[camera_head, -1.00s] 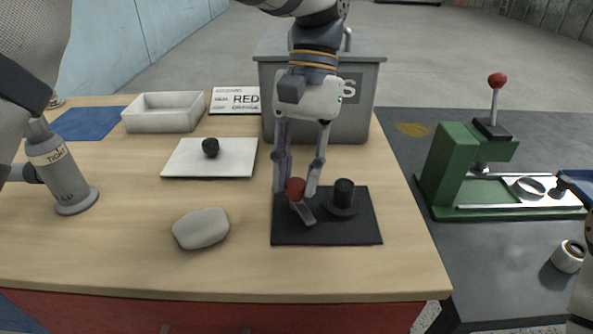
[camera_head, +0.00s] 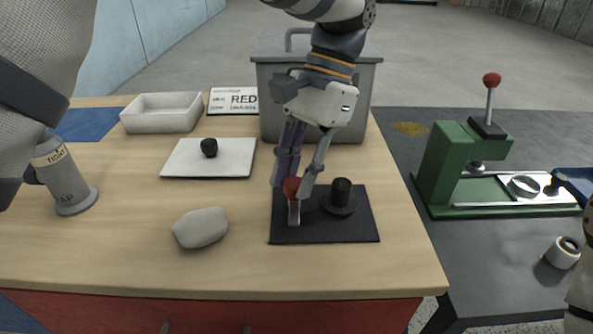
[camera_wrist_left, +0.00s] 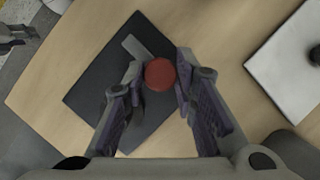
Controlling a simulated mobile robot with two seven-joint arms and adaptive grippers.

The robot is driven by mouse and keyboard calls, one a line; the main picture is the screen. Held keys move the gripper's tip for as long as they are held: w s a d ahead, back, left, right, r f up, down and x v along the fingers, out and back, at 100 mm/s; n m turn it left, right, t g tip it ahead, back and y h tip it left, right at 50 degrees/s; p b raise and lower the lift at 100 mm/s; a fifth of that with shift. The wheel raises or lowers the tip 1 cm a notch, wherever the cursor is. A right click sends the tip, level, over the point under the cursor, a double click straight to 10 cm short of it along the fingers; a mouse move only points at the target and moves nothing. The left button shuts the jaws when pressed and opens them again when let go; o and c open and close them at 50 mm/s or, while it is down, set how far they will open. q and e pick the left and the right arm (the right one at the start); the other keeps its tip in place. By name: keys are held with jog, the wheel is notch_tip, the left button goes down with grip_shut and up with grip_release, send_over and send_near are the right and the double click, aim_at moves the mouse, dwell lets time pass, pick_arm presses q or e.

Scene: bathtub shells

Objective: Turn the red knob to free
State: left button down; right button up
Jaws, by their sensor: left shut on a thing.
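The red knob (camera_head: 291,187) stands on the left part of a black plate (camera_head: 325,232). Its grey pointer arm (camera_head: 294,212) points to the front edge of the plate in the head view. My left gripper (camera_head: 292,191) comes down from above, tilted, with its fingers shut on the knob's sides. In the left wrist view the round red top shows between the fingertips (camera_wrist_left: 160,78), with the pointer (camera_wrist_left: 138,48) at upper left.
A grey stone (camera_head: 201,228) lies left of the plate. A green press (camera_head: 447,160) stands on the right.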

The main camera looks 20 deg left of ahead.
pick_arm(q)
jog(key=c, duration=1.3)
grip_release()
jog(key=v, duration=0.7)
jog(key=shift+r, duration=0.25)
jog(key=shift+w+d, duration=0.1)
